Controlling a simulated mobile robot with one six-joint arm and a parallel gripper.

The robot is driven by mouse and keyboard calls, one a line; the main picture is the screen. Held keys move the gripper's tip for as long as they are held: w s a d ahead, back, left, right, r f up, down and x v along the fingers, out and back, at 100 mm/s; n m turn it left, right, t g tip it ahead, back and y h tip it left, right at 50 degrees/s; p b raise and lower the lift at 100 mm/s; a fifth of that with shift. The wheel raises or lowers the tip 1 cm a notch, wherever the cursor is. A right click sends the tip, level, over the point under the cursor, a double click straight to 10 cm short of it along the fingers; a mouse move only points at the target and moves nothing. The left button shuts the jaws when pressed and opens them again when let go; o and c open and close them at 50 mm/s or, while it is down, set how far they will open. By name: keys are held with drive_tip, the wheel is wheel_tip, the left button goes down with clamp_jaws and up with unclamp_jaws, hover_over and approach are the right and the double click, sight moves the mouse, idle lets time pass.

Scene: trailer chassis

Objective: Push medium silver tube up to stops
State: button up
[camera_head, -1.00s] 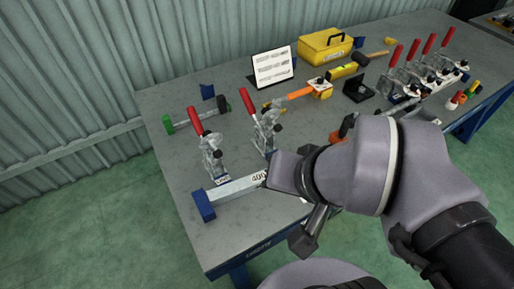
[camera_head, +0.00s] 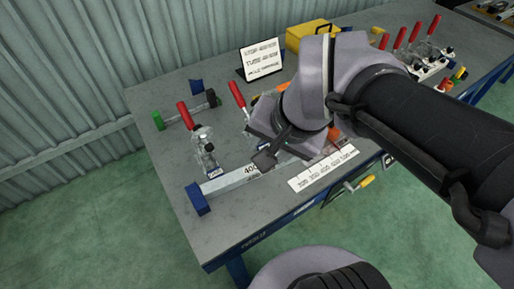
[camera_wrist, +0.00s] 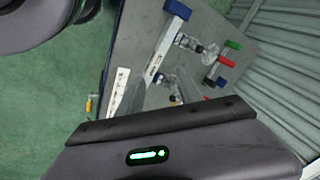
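The silver tube (camera_head: 229,180), a square bar marked 400, lies along the front left of the grey table. Its left end meets a blue stop block (camera_head: 198,199); I cannot tell whether they touch. The tube (camera_wrist: 160,47) and blue block (camera_wrist: 178,9) also show in the wrist view. My arm's end covers the tube's right end in the head view. My gripper (camera_wrist: 148,97) sits over the table near that end; its fingers are mostly hidden behind its dark body, so its opening is unclear.
A clamp with a red handle (camera_head: 184,114) stands behind the tube, and another red handle (camera_head: 238,95) rises farther right. A white number scale (camera_head: 324,169) lies by the front edge. A sign (camera_head: 262,59) and yellow toolbox (camera_head: 304,36) stand at the back.

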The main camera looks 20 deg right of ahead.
drive_tip(key=shift+o, duration=1.4)
drive_tip(key=w+d+f+m+g, duration=0.1)
drive_tip(key=w+f+m+g, duration=0.2)
drive_tip(key=w, duration=0.7)
wheel_tip(320, 180, down, 3)
drive_tip(key=shift+w+d+r+m+h, duration=0.15)
drive_tip(key=shift+w+d+m+h, duration=0.2)
drive_tip(key=shift+m, duration=0.45)
drive_tip(key=w+f+m+b, duration=0.1)
drive_tip(key=w+f+b, duration=0.1)
drive_tip(key=f, duration=0.6)
drive_tip(key=w+f+m+g+b, duration=0.1)
drive_tip(key=f+b, duration=0.1)
drive_tip(key=f, duration=0.7)
drive_tip(key=w+d+f+m+b, duration=0.1)
drive_tip(key=w+f+b, duration=0.1)
drive_tip(key=f, duration=0.6)
drive_tip(key=shift+w+f+m+g+h, duration=0.3)
drive_tip(key=shift+w+f+m+h, duration=0.05)
drive_tip(key=shift+f+m, duration=0.05)
clamp_jaws()
